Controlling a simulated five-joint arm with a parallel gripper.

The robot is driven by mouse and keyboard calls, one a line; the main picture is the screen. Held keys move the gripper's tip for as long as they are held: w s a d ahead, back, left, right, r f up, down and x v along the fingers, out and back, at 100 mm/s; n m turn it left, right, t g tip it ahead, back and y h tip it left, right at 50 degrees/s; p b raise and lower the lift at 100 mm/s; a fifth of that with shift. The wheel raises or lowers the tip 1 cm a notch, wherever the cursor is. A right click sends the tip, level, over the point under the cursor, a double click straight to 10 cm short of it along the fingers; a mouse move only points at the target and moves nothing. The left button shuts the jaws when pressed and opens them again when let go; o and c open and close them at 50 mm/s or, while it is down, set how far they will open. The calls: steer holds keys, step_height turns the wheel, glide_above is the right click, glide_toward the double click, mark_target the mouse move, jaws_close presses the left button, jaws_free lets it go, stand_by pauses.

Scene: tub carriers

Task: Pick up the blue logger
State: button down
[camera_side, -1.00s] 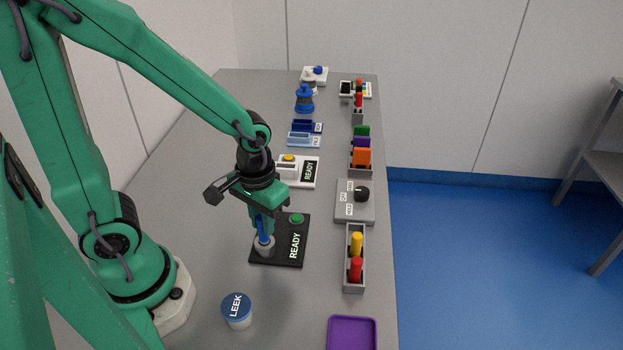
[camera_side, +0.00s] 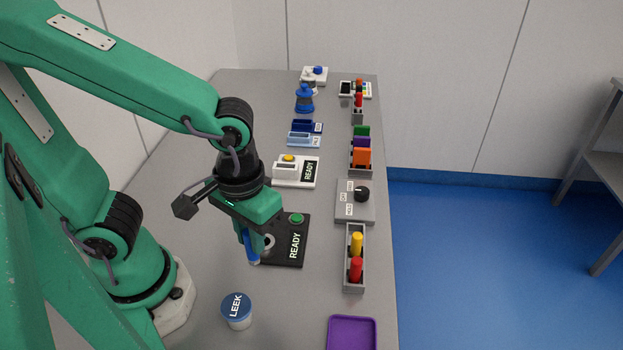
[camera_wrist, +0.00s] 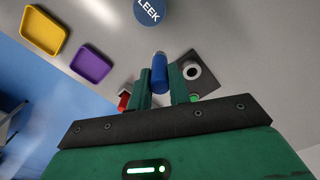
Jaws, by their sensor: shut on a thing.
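The blue logger (camera_side: 251,247) is a blue stick held upright in my gripper (camera_side: 250,232), which is shut on it. In the wrist view the blue logger (camera_wrist: 159,74) shows between the two green fingers of my gripper (camera_wrist: 160,84). It is out of the round grey socket (camera_side: 268,241), which stands empty on the black READY base (camera_side: 286,258). The socket (camera_wrist: 192,70) also shows open in the wrist view. My gripper hides part of the logger. The green button (camera_side: 297,218) is on the base.
A LEEK tub (camera_side: 237,311) stands in front of my gripper. A purple tray (camera_side: 352,331) is at the front right. A grey rack (camera_side: 354,286) holds yellow and red sticks. A grey dial box (camera_side: 346,213) and a white READY base (camera_side: 305,183) stand farther back.

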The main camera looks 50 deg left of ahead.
steer(key=shift+s+d+r, duration=0.55)
steer(key=shift+d, duration=0.05)
steer(key=shift+w, duration=0.15)
stand_by(0.3)
steer(key=w+f+n, duration=0.1)
steer(key=w+n, duration=0.8)
steer(key=w, duration=1.6)
steer(key=shift+a+f, duration=0.2)
steer(key=shift+f, duration=0.05)
steer(key=shift+f, duration=0.1)
steer(key=shift+f, duration=4.9)
steer(key=shift+f, duration=0.1)
